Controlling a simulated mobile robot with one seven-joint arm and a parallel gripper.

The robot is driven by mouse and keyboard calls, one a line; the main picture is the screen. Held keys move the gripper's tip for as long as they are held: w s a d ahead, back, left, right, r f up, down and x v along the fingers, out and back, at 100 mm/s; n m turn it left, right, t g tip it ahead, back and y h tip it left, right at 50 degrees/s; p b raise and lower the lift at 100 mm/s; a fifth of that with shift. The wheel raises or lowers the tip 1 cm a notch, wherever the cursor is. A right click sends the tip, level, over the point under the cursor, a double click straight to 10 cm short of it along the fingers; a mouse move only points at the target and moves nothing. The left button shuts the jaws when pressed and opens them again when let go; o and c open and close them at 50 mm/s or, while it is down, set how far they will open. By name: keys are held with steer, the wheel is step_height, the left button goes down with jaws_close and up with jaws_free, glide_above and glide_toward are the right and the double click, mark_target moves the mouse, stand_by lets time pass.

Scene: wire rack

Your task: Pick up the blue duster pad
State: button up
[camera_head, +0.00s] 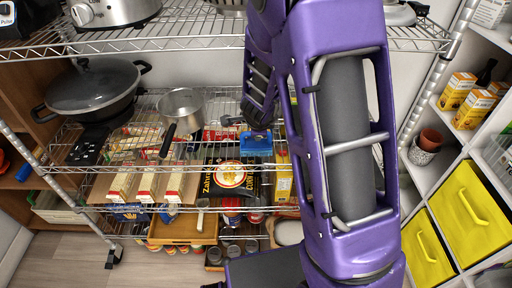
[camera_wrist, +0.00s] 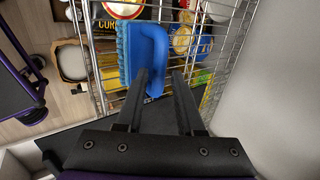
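The blue duster pad (camera_head: 257,144) is on the wire rack's middle shelf, just below the end of my arm in the head view. In the wrist view the duster pad (camera_wrist: 124,52) has a bristly blue face on the left and a smooth curved blue handle on the right. My gripper (camera_wrist: 162,74) is open, with its two dark fingers apart and pointing at the pad. The left finger overlaps the handle's lower part in the picture, and the handle's right edge shows between the fingers. I cannot tell whether they touch. The fingers are not clear in the head view.
The wire rack (camera_head: 200,44) has shelves above and below the pad. A saucepan (camera_head: 181,106) and a lidded pan (camera_head: 94,86) stand to the left. A black food packet (camera_head: 228,178) is close below the pad. White cubbies with yellow bins (camera_head: 470,208) stand at the right.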

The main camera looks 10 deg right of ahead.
steer(key=b+x, duration=0.1)
steer(key=x, duration=0.2)
steer(key=shift+w+d+f, duration=0.1)
steer(key=shift+w+f, duration=0.05)
steer(key=shift+f, duration=0.15)
steer(key=shift+r, duration=0.1)
jaws_close()
steer(key=shift+r, duration=0.1)
step_height(320, 180, up, 10)
steer(key=p, duration=0.7)
steer(key=shift+p, duration=0.4)
